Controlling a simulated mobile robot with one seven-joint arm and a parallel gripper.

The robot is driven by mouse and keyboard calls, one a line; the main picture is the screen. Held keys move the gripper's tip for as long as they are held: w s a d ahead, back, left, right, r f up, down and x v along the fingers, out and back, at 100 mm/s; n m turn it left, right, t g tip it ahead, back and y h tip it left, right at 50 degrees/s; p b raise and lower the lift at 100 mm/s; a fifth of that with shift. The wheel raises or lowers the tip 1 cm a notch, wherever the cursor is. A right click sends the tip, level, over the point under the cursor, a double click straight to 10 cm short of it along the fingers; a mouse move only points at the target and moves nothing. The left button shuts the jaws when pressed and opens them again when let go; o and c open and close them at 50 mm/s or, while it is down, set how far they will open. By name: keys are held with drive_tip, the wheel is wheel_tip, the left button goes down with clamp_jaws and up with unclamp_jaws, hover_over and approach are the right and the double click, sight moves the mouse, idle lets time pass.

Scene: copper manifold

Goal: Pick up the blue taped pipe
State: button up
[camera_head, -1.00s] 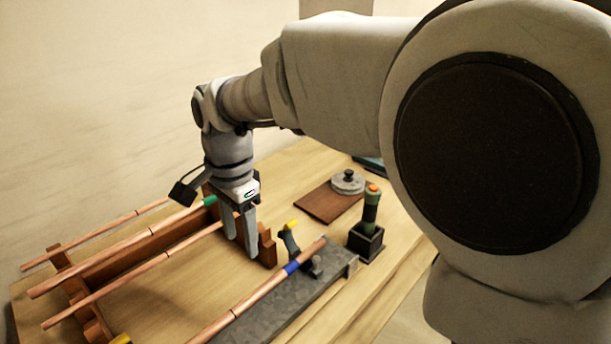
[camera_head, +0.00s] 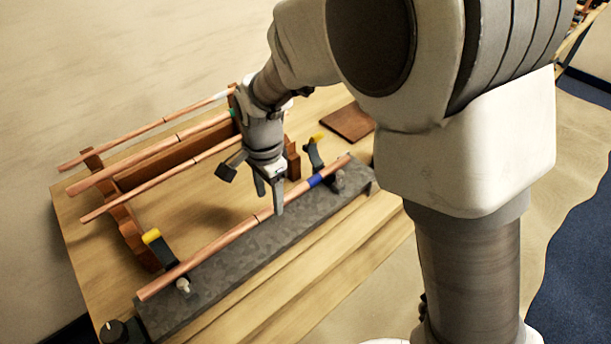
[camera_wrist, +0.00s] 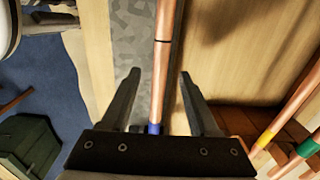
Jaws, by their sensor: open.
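The blue taped pipe (camera_head: 240,226) is a long copper pipe with a blue band near its right end. It lies along a grey slab on the table. My gripper (camera_head: 272,208) points down at the pipe, left of the blue band, and is open. In the wrist view the pipe (camera_wrist: 162,75) runs between the two fingers of my gripper (camera_wrist: 157,78), with a gap to each finger. The blue tape (camera_wrist: 154,128) shows close to the gripper's base there. I cannot tell the exact height of the fingertips over the slab.
A wooden rack (camera_head: 130,232) at the left holds several other copper pipes. Yellow-tipped black clamps (camera_head: 160,248) (camera_head: 314,152) stand beside the grey slab (camera_head: 255,250). A brown board (camera_head: 348,122) lies at the back right. The table's front strip is clear.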

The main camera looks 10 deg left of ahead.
drive_tip(key=shift+f, duration=1.4)
clamp_jaws()
drive_tip(key=shift+a, duration=0.1)
